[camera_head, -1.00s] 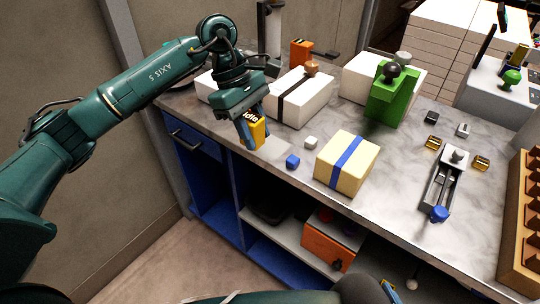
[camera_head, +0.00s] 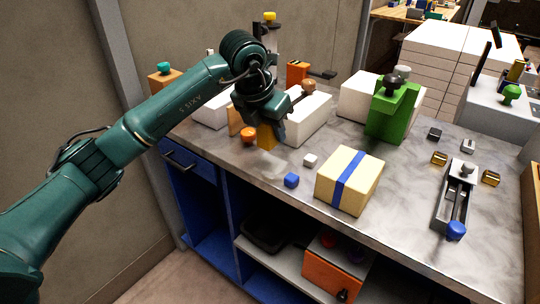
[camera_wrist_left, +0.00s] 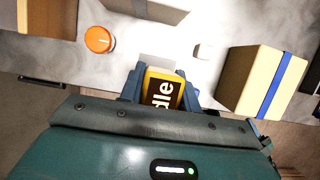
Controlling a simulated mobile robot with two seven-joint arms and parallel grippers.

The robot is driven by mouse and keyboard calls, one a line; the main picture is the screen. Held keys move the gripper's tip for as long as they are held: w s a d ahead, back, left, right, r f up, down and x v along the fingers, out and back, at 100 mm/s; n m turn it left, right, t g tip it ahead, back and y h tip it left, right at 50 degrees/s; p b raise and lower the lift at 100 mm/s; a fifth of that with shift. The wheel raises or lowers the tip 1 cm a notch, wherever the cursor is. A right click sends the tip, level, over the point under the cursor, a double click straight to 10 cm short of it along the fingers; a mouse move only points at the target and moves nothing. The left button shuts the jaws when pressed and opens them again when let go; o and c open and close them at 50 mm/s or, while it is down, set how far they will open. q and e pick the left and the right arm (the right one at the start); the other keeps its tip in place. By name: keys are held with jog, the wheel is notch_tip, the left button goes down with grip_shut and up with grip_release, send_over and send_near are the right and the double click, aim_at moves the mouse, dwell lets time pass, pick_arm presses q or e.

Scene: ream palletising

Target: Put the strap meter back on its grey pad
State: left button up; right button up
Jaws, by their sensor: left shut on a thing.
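The strap meter (camera_head: 266,138) is a small yellow block. In the left wrist view its dark display (camera_wrist_left: 163,93) reads "idle". My left gripper (camera_head: 269,128) is shut on it near the counter's front edge, left of the small blue cube. Its two blue-grey fingers (camera_wrist_left: 162,86) stand on either side of the meter in the wrist view. A pale grey flat patch (camera_wrist_left: 160,62) shows just beyond the meter there; I cannot tell whether it is the grey pad. The gap under the meter is hidden. My right gripper is not in view.
An orange round knob (camera_head: 248,135) stands close left of the gripper, white packs (camera_head: 304,118) behind. A white cube (camera_head: 310,160), blue cube (camera_head: 291,180) and cream box with blue strap (camera_head: 348,181) lie to the right. A green block (camera_head: 390,112) stands farther back.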

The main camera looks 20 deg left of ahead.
aim_at(271, 164)
pick_arm(q)
jog(key=shift+f, duration=2.85)
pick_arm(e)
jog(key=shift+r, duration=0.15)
pick_arm(q)
jog(key=shift+f, duration=0.2)
jog(key=o, duration=1.1)
jog(key=shift+r, duration=0.1)
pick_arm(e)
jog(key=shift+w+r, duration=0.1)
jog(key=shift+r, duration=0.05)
